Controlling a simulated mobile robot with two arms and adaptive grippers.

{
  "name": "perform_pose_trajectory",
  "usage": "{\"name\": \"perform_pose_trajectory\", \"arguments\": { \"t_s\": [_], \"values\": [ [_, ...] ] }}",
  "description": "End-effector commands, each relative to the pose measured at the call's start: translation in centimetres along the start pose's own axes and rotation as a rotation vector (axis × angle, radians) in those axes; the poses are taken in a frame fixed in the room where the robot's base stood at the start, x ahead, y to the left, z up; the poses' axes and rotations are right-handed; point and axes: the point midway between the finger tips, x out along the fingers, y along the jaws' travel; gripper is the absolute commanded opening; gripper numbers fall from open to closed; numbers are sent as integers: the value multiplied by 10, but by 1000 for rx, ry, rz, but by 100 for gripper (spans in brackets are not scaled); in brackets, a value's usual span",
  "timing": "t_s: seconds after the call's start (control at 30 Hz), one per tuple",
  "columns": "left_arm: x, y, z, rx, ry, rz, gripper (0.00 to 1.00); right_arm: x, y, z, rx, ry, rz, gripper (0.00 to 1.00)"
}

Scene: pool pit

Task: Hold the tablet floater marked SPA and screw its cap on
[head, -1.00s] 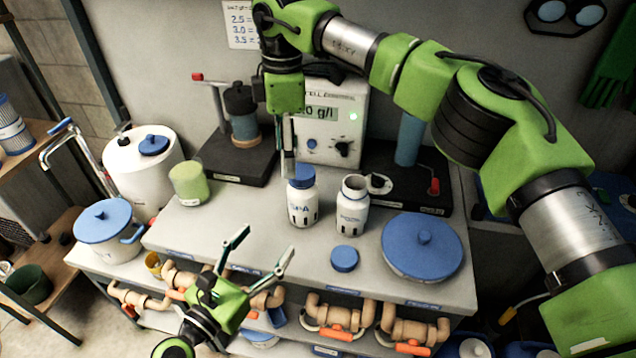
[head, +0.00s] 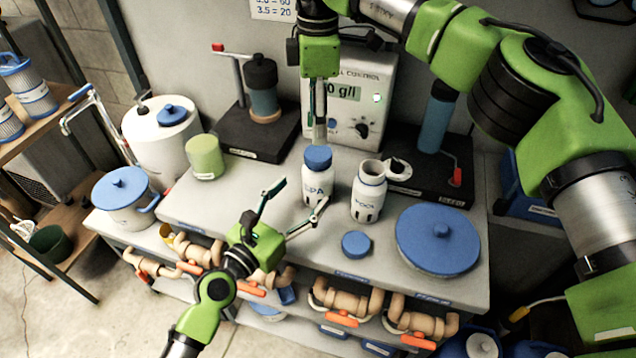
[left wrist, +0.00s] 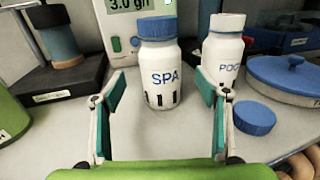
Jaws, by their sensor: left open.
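The white floater marked SPA (head: 318,188) stands upright on the bench, with a blue cap (head: 318,157) on its mouth. In the left wrist view the SPA floater (left wrist: 163,80) and its cap (left wrist: 158,27) are straight ahead; how tightly the cap sits cannot be told. My left gripper (head: 304,192) is open and empty, just in front of the floater, its fingers (left wrist: 160,95) spread on either side of it without visible contact. My right gripper (head: 320,138) points down directly over the cap; its fingers are seen edge-on, and contact cannot be told.
A second white floater (head: 368,190), uncapped, stands close at the right. A loose blue cap (head: 356,244) lies in front of it. A large blue lid (head: 438,240) is farther right. Orange-handled valves are below the bench edge.

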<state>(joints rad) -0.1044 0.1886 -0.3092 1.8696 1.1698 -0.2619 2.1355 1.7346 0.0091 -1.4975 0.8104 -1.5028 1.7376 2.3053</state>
Motion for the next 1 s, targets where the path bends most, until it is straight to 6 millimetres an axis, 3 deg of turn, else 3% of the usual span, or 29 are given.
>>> {"name": "perform_pose_trajectory", "arguments": {
  "t_s": [0.2, 0.4, 0.6, 0.87, 0.9, 1.0],
  "values": [
    [44, 0, 1, 0, -2, -1, 68, 0, 0, 0, 0, 0, 0, 54],
    [72, 0, 0, 0, 0, -1, 68, 0, 0, 0, 0, 0, 0, 54],
    [83, 0, 0, 0, 0, 0, 68, 0, 0, 0, 0, 0, 0, 54],
    [84, 0, 0, 0, 0, 0, 68, 0, 0, 0, 0, 0, 0, 54],
    [84, 0, 0, 0, 0, 0, 65, 0, 0, 0, 0, 0, 0, 54],
    [84, 0, 0, 0, 0, 0, 39, 0, 0, 0, 0, 0, 0, 54]
  ]
}}
